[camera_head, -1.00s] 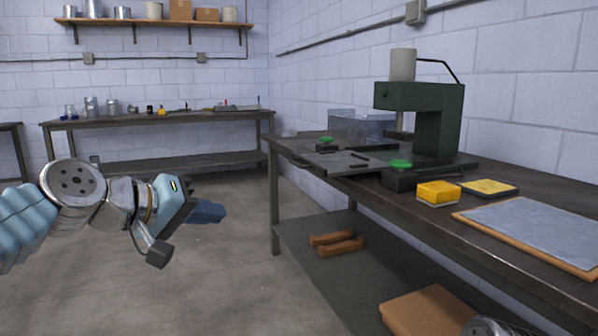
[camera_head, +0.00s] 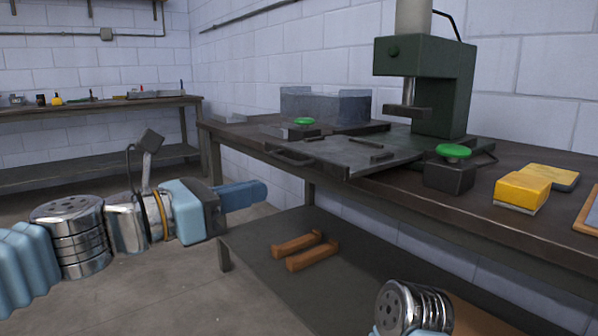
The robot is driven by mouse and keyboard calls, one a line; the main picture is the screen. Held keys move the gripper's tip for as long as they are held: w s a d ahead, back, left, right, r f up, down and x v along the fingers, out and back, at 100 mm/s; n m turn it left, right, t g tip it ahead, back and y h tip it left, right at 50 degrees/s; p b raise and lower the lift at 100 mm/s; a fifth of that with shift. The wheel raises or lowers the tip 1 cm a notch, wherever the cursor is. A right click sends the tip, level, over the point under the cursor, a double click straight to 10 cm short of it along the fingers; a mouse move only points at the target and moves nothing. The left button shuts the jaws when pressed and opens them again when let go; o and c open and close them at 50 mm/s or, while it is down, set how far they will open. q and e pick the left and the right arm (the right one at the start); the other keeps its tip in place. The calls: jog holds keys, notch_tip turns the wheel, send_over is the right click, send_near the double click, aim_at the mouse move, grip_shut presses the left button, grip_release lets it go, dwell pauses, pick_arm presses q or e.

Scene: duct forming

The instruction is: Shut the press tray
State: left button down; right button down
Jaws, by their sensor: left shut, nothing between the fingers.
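The press (camera_head: 440,85) is dark green and stands on the workbench at the right. Its tray (camera_head: 345,158) is a flat grey metal plate. The tray sticks out toward the front left of the press, past the bench's front edge, with a bar handle (camera_head: 290,158) at its front. Two green-topped buttons, a left one (camera_head: 304,122) and a right one (camera_head: 454,151), flank the tray. My left gripper (camera_head: 258,191) is shut and empty, left of the bench and below the tray handle, apart from it. My right gripper is not in view; only part of my right arm shows at the bottom.
A yellow block (camera_head: 522,193) and a yellow pad (camera_head: 552,176) lie at the right of the bench. Brown handles (camera_head: 305,250) lie on the lower shelf (camera_head: 262,255).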

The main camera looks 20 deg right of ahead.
aim_at(336, 170)
pick_arm(q)
jog(key=x, duration=1.4)
jog(key=shift+p, duration=0.3)
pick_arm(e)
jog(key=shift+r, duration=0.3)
pick_arm(q)
jog(key=shift+d, duration=0.1)
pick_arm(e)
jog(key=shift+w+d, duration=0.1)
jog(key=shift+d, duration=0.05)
